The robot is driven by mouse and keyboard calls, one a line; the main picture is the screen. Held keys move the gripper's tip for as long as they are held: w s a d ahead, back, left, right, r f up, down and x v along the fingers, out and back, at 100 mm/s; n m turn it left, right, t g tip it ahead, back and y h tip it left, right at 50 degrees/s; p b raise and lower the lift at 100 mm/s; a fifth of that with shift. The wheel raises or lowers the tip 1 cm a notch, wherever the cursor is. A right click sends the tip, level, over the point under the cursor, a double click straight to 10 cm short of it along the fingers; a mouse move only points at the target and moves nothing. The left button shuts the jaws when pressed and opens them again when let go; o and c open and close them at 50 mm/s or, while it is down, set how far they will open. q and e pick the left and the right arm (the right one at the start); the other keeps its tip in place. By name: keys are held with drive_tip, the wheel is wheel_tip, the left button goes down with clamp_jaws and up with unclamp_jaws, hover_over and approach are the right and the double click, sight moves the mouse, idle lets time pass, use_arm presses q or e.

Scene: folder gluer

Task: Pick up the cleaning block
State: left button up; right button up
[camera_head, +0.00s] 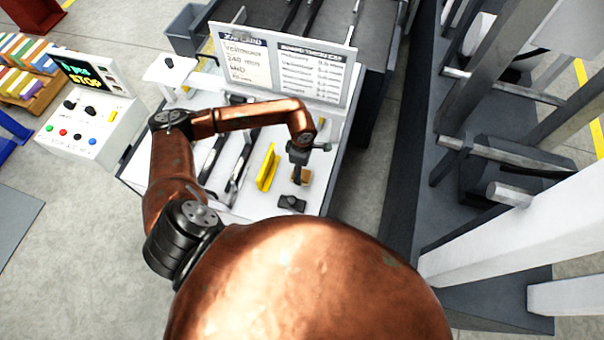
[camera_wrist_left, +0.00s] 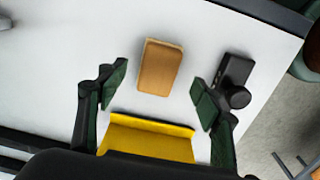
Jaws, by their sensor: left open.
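The cleaning block, which I take to be the tan-brown block (camera_wrist_left: 160,67), lies on the white table top. In the wrist view it sits just beyond and between my left fingertips, not visibly touched by either. In the head view the block (camera_head: 306,177) shows partly behind my left gripper (camera_head: 298,177), which points down over the table. My left gripper (camera_wrist_left: 158,90) is open and empty in the wrist view, with one dark green finger pad on each side. My right gripper is not in view.
A yellow angled piece (camera_head: 267,167) stands left of the block; it also shows near the wrist camera (camera_wrist_left: 150,140). A small black device (camera_head: 291,203) lies close to the block. A sign board (camera_head: 283,66) stands behind. A control panel (camera_head: 92,120) is at left.

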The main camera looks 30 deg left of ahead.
sight(306, 174)
use_arm(q)
wheel_tip(306, 174, down, 3)
drive_tip(key=shift+a+r+p, duration=0.15)
drive_tip(key=shift+p, duration=0.2)
drive_tip(key=shift+f, duration=0.8)
drive_tip(key=c, duration=1.3)
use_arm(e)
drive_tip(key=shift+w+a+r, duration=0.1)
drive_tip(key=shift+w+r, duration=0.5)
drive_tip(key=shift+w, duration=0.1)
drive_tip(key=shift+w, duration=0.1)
